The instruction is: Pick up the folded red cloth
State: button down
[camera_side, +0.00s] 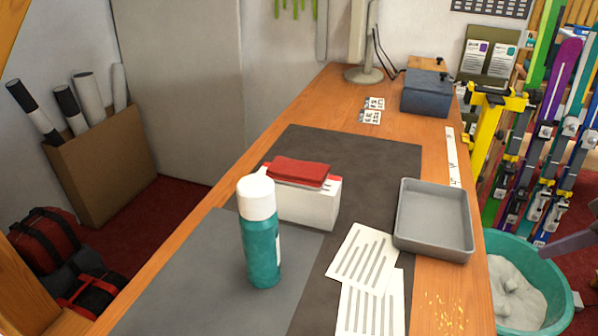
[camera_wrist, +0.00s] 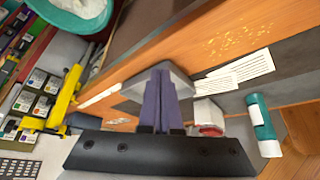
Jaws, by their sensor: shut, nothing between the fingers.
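The folded red cloth (camera_side: 299,171) lies on top of a white box (camera_side: 305,204) in the middle of the bench in the side view. In the wrist view a part of the red cloth (camera_wrist: 211,130) shows at the end of the white box (camera_wrist: 208,111), right of the fingers; the rest is hidden. My gripper (camera_wrist: 161,82) is shut and empty, its two purple-grey fingers side by side. It is apart from the cloth, and the grey tray (camera_wrist: 133,93) shows behind the fingertips. In the side view only a grey-purple piece, probably a finger, shows at the right edge.
A teal bottle with a white cap (camera_side: 262,240) stands close in front of the box. The grey tray (camera_side: 433,247), printed sheets (camera_side: 369,300) and a blue-grey case (camera_side: 426,93) are on the bench. A teal tub (camera_side: 552,275) stands beyond its right edge.

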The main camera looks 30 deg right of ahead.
grip_release()
dwell(0.5)
